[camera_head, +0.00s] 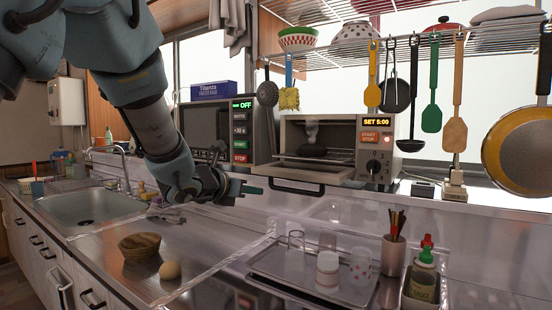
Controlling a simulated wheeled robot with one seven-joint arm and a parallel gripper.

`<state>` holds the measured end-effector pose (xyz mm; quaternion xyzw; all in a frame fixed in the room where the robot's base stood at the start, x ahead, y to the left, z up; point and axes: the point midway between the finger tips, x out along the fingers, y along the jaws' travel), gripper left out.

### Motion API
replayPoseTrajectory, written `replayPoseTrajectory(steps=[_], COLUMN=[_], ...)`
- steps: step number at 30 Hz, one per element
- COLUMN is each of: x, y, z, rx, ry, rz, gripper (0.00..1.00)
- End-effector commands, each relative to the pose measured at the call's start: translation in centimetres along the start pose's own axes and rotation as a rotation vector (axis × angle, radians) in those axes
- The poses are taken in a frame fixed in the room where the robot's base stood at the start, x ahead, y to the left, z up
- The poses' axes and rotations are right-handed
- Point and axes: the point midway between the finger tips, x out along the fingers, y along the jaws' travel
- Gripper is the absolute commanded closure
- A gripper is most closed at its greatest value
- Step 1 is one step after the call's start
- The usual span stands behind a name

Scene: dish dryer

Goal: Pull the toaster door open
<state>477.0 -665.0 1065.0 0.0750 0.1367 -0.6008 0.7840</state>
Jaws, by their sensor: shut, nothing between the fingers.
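The toaster (376,150) stands on the ledge at the back, with a "SET 5:00" display and a knob on its right side. Its front is open: the toaster door (308,174) is swung down and outward, and the inside with its rack shows. The dark door handle (297,188) is at the lowered front edge. A dark item (313,150) lies on the rack with a pale wisp above it. My gripper (258,189) is shut and empty. It is just left of the door handle, at about its height in the picture, seemingly apart from it.
A microwave (241,107) stands left of the toaster. Utensils such as a green spatula (432,118) hang at upper right. Below are a tray (266,262) with cups, a wooden bowl (139,246) and an egg-like object (170,270). A sink (85,207) is at left.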

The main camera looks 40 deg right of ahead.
Motion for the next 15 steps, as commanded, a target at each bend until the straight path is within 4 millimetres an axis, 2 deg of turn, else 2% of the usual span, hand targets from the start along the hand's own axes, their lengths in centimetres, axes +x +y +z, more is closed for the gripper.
replayPoseTrajectory(steps=[3, 7, 11, 15], x=[-0.6, 0.1, 1.8, 4.3], y=[-0.3, -0.3, -0.4, -0.4], z=[0.0, -0.2, -0.3, -0.3], rx=[0.043, 0.053, 0.053, 0.052], ry=[0.026, 0.031, 0.032, 0.032], rz=[0.002, 0.003, 0.002, 0.002], gripper=[1.00, 1.00, 1.00, 1.00])
